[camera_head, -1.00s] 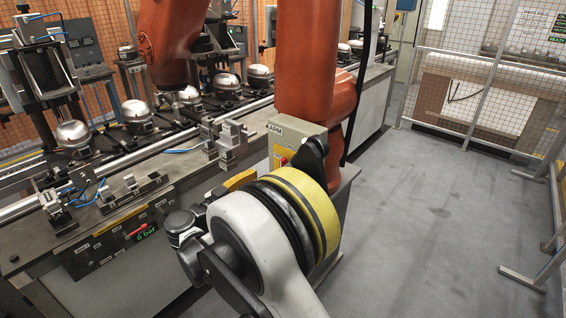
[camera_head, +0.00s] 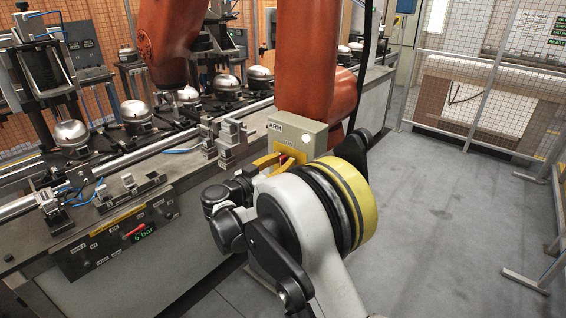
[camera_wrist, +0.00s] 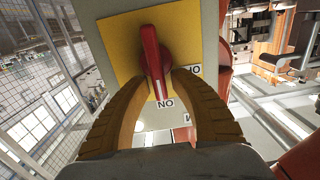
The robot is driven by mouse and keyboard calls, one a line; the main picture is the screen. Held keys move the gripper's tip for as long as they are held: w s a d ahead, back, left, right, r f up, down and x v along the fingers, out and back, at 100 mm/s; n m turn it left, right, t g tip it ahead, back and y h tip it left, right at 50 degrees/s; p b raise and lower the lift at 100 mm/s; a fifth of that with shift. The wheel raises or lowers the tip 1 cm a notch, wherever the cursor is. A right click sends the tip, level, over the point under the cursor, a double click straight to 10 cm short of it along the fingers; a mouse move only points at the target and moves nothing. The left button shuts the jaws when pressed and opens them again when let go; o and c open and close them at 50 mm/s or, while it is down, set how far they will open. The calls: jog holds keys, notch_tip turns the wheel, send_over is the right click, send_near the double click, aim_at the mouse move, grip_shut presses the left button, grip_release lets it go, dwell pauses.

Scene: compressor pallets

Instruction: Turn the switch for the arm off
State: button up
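The arm switch is a red rotary handle (camera_wrist: 152,60) on a yellow plate (camera_wrist: 118,62). In the wrist view its white-marked end points down at the ON label (camera_wrist: 165,103), which appears upside down. The OFF label (camera_wrist: 190,70) is partly covered at the right. My gripper (camera_wrist: 161,76) has its two orange fingers apart, one on each side of the handle's lower end. Whether they touch it is unclear. In the head view my gripper (camera_head: 280,161) is at the grey switch box (camera_head: 299,130) marked ARM; my wrist hides most of the plate.
A large orange robot arm (camera_head: 305,60) stands right behind the box. The workbench (camera_head: 160,230) with metal compressor domes (camera_head: 135,110) and fixtures runs along the left. Mesh fencing (camera_head: 480,80) is at the back right. The grey floor (camera_head: 440,200) on the right is clear.

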grip_shut()
jog(key=shift+a+n, duration=0.1)
jog(key=shift+n, duration=0.2)
jog(key=n, duration=0.3)
jog(key=shift+w+a+f+n, duration=0.1)
jog(key=shift+w+a+n, duration=0.2)
jog(key=shift+w, duration=0.05)
jog(key=n, duration=0.4)
jog(key=a+f+n, duration=0.1)
jog(key=n, duration=0.4)
jog(key=w+f+n+b, duration=0.1)
jog(key=n, duration=0.3)
jog(key=shift+a+f+n, duration=0.2)
jog(key=shift+f+n, duration=0.05)
jog(key=shift+n, duration=0.05)
